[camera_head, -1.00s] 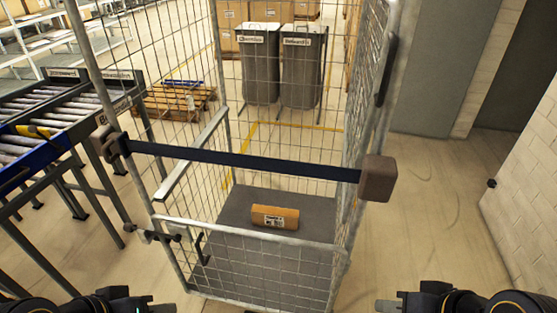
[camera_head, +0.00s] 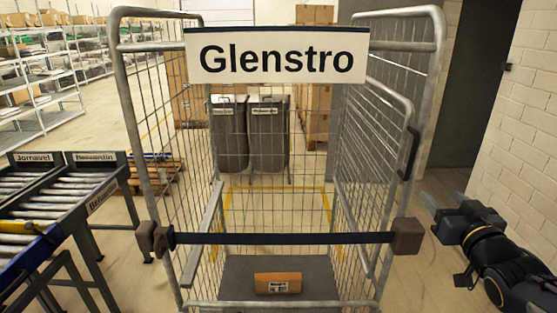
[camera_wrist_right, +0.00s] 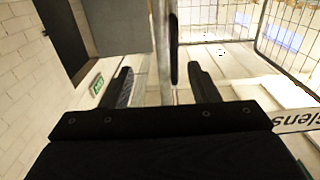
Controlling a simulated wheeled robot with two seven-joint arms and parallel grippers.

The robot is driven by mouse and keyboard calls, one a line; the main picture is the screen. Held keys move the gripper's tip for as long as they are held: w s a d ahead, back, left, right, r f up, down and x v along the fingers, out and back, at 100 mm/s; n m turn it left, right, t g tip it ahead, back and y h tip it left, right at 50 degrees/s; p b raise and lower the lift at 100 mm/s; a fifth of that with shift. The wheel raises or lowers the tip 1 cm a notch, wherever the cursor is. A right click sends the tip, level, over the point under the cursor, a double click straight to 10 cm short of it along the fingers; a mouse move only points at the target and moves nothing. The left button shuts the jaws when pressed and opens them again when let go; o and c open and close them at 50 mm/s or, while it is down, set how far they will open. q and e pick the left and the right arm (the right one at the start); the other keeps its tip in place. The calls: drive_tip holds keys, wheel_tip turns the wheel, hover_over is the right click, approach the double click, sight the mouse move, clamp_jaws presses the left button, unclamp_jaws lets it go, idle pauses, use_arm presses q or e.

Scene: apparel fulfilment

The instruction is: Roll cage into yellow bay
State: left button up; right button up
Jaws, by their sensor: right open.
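The roll cage (camera_head: 131,105) stands upright in front of me, its wire sides around a grey base. A white "Glenstro" sign (camera_head: 279,56) hangs at its top. A dark strap (camera_head: 285,239) crosses its front, and an orange-brown parcel (camera_head: 278,283) lies on its base. The yellow-outlined bay (camera_head: 327,205) shows on the floor behind the cage, through the mesh. My right gripper (camera_head: 432,215) is to the right of the cage. In the right wrist view its open fingers (camera_wrist_right: 162,86) frame a grey post and a dark handle (camera_wrist_right: 173,50); I cannot tell how near. My left gripper is out of view.
Roller conveyors (camera_head: 100,190) stand close on the left. Two grey bins (camera_head: 268,135) and stacked cartons (camera_head: 313,125) stand beyond the bay. A pale brick wall (camera_head: 520,140) bounds the right. Some floor is bare between cage and wall.

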sight(416, 168)
drive_tip(key=shift+w+a+b, duration=0.1)
drive_tip(key=shift+w+b, duration=0.9)
drive_tip(key=shift+w, duration=5.9)
